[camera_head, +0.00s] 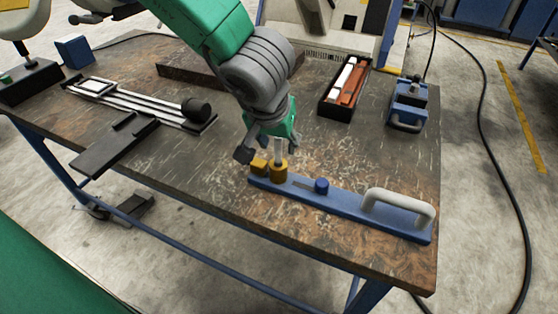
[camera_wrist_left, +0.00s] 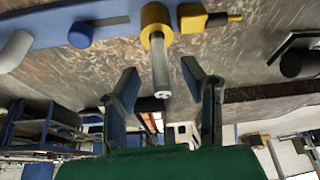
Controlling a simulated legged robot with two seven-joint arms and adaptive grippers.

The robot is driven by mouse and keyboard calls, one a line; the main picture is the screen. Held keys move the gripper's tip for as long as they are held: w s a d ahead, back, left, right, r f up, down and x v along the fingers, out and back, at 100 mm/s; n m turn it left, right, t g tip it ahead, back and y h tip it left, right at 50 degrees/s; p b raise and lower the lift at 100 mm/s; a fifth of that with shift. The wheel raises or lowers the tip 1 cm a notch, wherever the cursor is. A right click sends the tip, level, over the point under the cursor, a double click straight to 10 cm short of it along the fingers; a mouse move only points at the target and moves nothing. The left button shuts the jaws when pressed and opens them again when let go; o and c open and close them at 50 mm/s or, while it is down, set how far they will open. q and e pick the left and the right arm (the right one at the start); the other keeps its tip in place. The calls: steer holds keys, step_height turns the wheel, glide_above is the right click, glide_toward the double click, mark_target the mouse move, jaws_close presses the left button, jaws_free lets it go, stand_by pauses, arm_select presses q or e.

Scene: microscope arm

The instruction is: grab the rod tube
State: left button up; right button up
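The rod tube (camera_head: 278,151) is a slim grey metal tube. It stands upright in a yellow round holder (camera_head: 278,171) on a long blue base (camera_head: 340,205) at the table's front. My left gripper (camera_head: 268,152) is right at the tube, coming from above and behind. In the left wrist view, the tube (camera_wrist_left: 160,70) points its hollow end toward the gap between the two open fingers (camera_wrist_left: 160,82). The fingers appear apart from it, one on each side; exact depth is hard to tell. My right gripper is not in view.
The blue base has a blue knob (camera_head: 321,187) and a pale handle (camera_head: 398,205) at right. A black tray (camera_head: 329,102) with orange and white pieces and a blue device (camera_head: 408,103) stand behind. A rail with a black knob (camera_head: 196,110) lies at left.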

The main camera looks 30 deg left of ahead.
arm_select(q)
steer(key=shift+x, duration=1.25)
steer(key=shift+a+r, duration=0.1)
steer(key=shift+r, duration=0.05)
steer(key=shift+s, duration=0.1)
jaws_close()
